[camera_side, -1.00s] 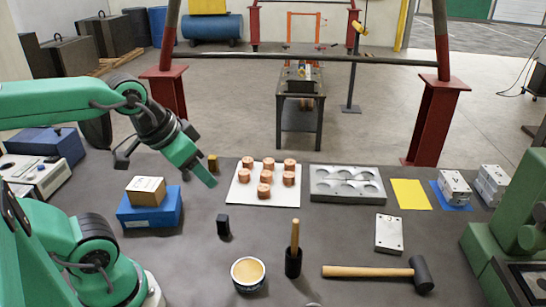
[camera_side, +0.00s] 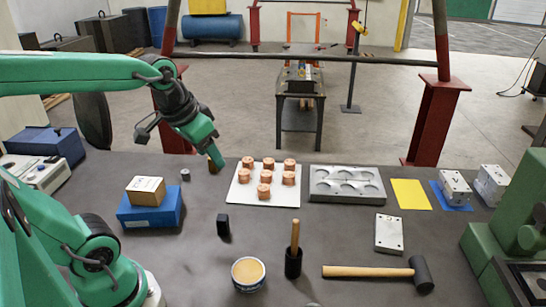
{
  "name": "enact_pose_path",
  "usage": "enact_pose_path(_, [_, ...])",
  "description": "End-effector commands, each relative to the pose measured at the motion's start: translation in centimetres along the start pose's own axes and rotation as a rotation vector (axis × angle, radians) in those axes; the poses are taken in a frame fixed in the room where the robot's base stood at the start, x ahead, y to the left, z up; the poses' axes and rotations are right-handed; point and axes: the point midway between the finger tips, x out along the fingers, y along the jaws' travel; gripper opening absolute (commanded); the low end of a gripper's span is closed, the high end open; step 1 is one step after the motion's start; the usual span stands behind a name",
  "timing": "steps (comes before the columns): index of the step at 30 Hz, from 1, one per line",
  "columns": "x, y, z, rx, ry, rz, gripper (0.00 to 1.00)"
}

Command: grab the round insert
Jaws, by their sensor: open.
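Several round copper inserts (camera_side: 264,191) stand on a white board (camera_side: 240,199) in the middle of the table; I cannot tell which one the task means. A small grey cylinder (camera_side: 185,174) stands to the left of the board, apart from them. My gripper (camera_side: 217,162) is open, pointing down and to the right, just left of the board's back left corner. It is near a small brass-coloured piece (camera_side: 211,166), partly hidden behind it. No insert is seen between the fingers.
A grey mould base (camera_side: 347,198) with round pockets lies right of the board. A cardboard box (camera_side: 146,190) sits on a blue block (camera_side: 150,213) at left. A black block (camera_side: 223,226), a tin (camera_side: 248,273) and a mallet (camera_side: 370,271) lie in front.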

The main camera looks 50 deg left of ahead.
Motion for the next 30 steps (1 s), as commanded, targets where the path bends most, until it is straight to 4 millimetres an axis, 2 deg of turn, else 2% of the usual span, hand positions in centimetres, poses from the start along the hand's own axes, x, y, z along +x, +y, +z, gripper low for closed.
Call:
enact_pose_path(6, [1.8, -3.4, -2.5, -0.037, -0.067, -0.030, 0.51])
enact_pose_path(15, [4.9, -8.9, -4.8, -0.084, -0.154, -0.053, 0.51])
enact_pose_path(23, [8.3, -14.4, -5.6, -0.130, -0.228, -0.060, 0.51])
enact_pose_path(30, [11.7, -19.8, -5.1, -0.175, -0.292, -0.055, 0.51])
